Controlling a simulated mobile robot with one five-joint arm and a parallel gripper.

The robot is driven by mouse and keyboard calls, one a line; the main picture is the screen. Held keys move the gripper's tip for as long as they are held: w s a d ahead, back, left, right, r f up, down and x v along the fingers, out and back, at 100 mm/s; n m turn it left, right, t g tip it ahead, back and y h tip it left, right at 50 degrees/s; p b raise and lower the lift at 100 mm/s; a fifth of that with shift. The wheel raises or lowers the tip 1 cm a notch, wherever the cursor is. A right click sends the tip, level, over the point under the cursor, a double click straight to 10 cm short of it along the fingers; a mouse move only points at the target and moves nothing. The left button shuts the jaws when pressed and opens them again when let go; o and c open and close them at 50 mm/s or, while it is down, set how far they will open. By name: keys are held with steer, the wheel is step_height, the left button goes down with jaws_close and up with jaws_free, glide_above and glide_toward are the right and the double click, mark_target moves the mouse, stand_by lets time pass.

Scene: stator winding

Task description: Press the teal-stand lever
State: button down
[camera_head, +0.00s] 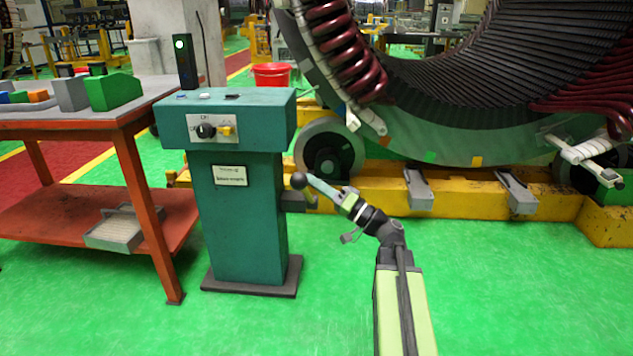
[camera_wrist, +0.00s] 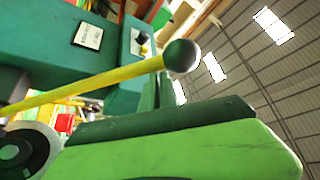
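The teal stand (camera_head: 240,215) is upright on a dark base plate. Its lever has a black ball knob (camera_head: 298,181) at the stand's right side. In the wrist view the lever's yellow rod (camera_wrist: 90,85) runs up rightward to the ball, beside the teal stand (camera_wrist: 50,40). My gripper (camera_head: 315,182) is just right of the knob, pointing left at about its height. In the wrist view its green fingers (camera_wrist: 258,124) lie close together below the rod and ball, holding nothing. Whether they touch the lever I cannot tell.
An orange-red table (camera_head: 80,120) with colored blocks stands left of the stand. A large stator (camera_head: 480,130) with a yellow base (camera_head: 450,190) is behind and to the right. A red bucket (camera_head: 271,76) is behind the stand. Green floor in front is clear.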

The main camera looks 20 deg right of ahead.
step_height(320, 180, up, 4)
steer(key=w+d+f+p, duration=0.1)
steer(key=w+d+p, duration=0.1)
steer(key=b+v, duration=0.4)
steer(key=v, duration=0.6)
steer(key=shift+f, duration=0.25)
steer(key=shift+d, duration=0.1)
